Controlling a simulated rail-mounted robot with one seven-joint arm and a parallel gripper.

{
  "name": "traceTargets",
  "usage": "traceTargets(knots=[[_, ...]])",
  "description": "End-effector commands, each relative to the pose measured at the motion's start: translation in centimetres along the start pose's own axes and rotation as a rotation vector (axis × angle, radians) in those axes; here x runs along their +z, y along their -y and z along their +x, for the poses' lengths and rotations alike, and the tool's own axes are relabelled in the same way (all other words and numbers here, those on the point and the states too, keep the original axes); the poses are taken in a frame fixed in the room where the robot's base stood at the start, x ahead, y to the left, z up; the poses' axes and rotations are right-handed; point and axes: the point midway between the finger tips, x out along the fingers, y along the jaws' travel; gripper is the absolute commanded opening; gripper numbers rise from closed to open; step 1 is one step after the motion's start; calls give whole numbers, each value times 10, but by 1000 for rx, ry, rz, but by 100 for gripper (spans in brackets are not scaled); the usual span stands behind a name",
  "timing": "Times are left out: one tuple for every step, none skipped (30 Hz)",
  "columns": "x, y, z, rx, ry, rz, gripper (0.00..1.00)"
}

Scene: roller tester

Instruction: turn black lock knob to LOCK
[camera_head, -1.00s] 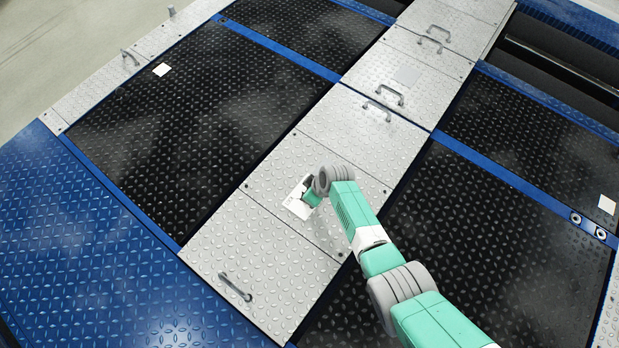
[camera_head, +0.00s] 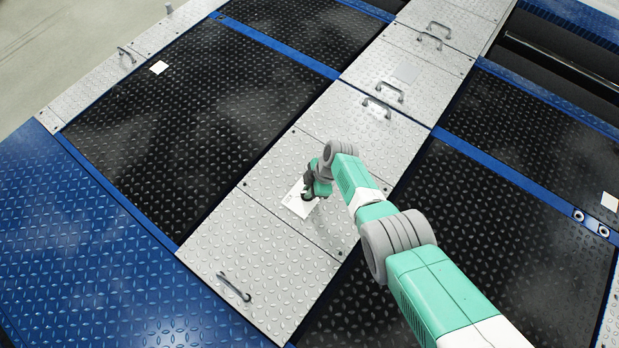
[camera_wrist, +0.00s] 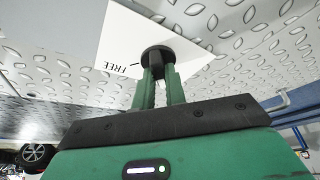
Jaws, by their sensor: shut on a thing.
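The black lock knob (camera_wrist: 157,52) shows in the wrist view as a round dark disc on a white label plate (camera_wrist: 112,42). The plate carries the word FREE and a short black line beside the knob. The word LOCK is not visible. My gripper (camera_wrist: 161,72) is shut on the knob, with its two green fingers just below the disc in the picture. In the head view my gripper (camera_head: 310,191) stands over the white plate (camera_head: 297,204), and I cannot make out the knob's pointing direction there.
The plate lies on a silver diamond-tread panel (camera_head: 265,225) with a grey handle (camera_head: 234,287) near its lower end. More handles (camera_head: 382,104) stand farther up the strip. Black tread panels (camera_head: 190,125) lie on both sides, edged by blue frames.

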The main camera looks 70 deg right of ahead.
Motion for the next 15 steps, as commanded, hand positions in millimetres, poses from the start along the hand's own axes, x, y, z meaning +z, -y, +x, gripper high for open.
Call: traceTargets(knots=[[0,0,0,-4,0,-7,0],[0,0,0,-6,0,-13,0],[0,0,0,-9,0,-18,0],[0,0,0,-11,0,-21,0],[0,0,0,-12,0,-24,0],[0,-1,0,-12,1,-28,0],[0,0,0,-13,1,-31,0],[0,0,0,-13,1,-32,0],[0,0,0,-14,1,-34,0],[0,0,0,-14,1,-35,0],[0,0,0,-14,1,-35,0],[0,0,0,-14,1,-36,0],[0,0,0,-14,1,-36,0],[0,0,0,-14,1,-36,0],[0,0,0,-14,1,-36,0]])
